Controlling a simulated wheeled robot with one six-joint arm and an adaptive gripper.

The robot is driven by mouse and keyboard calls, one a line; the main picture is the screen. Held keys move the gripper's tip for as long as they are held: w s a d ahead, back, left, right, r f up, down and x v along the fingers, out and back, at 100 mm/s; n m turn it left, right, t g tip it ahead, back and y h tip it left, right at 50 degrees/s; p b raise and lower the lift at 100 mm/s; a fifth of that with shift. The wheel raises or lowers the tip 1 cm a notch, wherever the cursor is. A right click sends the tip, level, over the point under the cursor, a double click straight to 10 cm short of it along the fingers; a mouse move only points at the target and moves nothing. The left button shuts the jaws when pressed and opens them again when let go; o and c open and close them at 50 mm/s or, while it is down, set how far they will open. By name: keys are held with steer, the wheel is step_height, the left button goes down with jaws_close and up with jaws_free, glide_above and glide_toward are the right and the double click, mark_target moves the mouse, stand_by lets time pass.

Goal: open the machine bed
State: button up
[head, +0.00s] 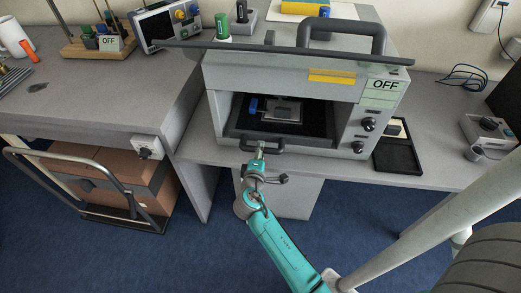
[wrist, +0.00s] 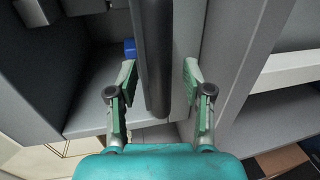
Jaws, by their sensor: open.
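The grey machine (head: 305,84) stands on the table with its front cover raised. Its dark bed (head: 312,124) shows inside the opening, with a dark bar handle (head: 275,150) at its front edge. In the wrist view the handle (wrist: 152,50) lies between the two fingers of my gripper (wrist: 159,78). The gripper is open, with a visible gap on each side of the bar. In the head view my gripper (head: 261,149) is at the handle, left of its middle. A metal plate (head: 283,111) and a blue part (head: 253,105) rest on the bed.
A black tray (head: 398,158) lies to the right on the table. A cart with a cardboard box (head: 125,178) stands at left. Floor in front is clear.

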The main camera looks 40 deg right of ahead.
steer(key=shift+x, duration=0.8)
steer(key=shift+s, duration=0.1)
jaws_close()
